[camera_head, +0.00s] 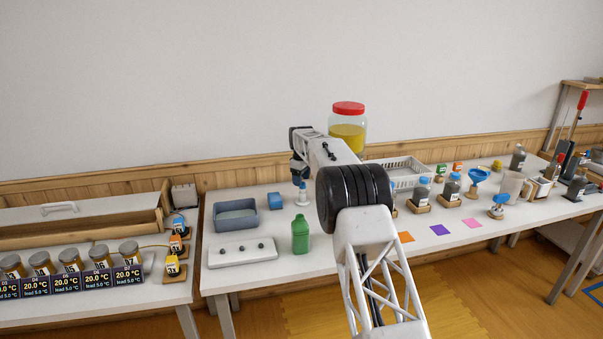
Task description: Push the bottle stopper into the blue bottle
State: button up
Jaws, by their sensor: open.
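My gripper (300,184) points down over the back left part of the long white table, and its jaws are open. A small white piece (302,200) shows just below it; I cannot tell what it is or whether the jaws touch it. No plainly blue bottle can be picked out; grey bottles with blue tops (422,187) stand on wooden bases right of my arm, one more (453,181) beside it. A white board (228,256) with small dark knobs (240,249) lies front left; I cannot tell if any is the stopper. My arm hides part of the table's middle.
A green bottle (301,236) stands in front of my gripper. A white basket (398,175) and a red-lidded jar (347,130) are behind my arm.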

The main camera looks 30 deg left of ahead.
jog(key=shift+f, duration=1.25)
jog(key=shift+c, duration=0.4)
jog(key=c, duration=1)
jog(key=shift+c, duration=0.2)
jog(key=shift+r, duration=0.55)
jog(key=shift+r, duration=0.75)
jog(key=shift+r, duration=0.15)
jog(key=shift+r, duration=3)
